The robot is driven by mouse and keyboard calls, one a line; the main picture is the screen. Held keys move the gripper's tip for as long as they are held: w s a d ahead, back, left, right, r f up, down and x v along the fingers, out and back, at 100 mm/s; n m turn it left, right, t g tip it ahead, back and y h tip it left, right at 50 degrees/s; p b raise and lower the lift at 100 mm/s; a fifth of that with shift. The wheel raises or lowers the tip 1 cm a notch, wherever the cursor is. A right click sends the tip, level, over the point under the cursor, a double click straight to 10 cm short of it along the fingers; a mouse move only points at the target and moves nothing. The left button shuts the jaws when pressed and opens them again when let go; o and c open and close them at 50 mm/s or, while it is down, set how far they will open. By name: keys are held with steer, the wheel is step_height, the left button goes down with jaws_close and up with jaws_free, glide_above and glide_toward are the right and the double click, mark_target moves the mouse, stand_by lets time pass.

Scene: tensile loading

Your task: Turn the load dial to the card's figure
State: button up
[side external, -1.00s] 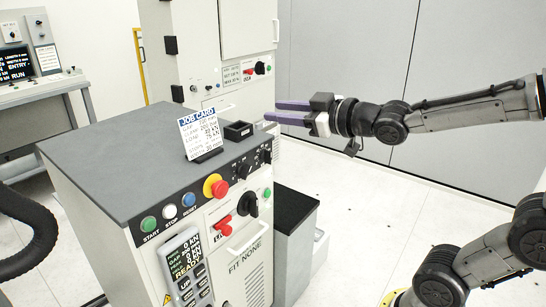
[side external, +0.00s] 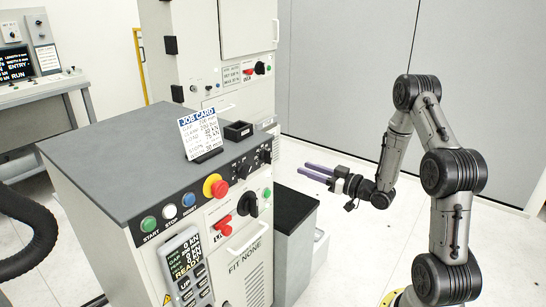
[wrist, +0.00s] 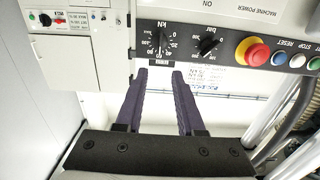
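The load dial is a black knob with a kN scale (wrist: 161,42) on the panel in the wrist view. In the side view it is the knob (side external: 266,156) at the far right end of the console's front panel. Its exact setting is too small to read. The job card (side external: 199,135) stands on the console top, its figures too small to read surely. My gripper (side external: 301,170) is empty, with its long purple fingers apart in front of the panel. In the wrist view the fingertips (wrist: 161,71) are just below the load dial, apparently not touching it.
A second dial (wrist: 208,43) with a scale in hundreds sits beside the load dial. A red emergency stop (side external: 215,187) and blue, white and green buttons follow along the panel. A small black tray (side external: 239,131) lies on top. A dark-topped block (side external: 293,209) stands below my gripper.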

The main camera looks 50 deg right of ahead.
mark_target(267, 157)
steer(key=w, duration=1.3)
steer(key=shift+w, duration=0.35)
steer(key=shift+r, duration=0.1)
jaws_close()
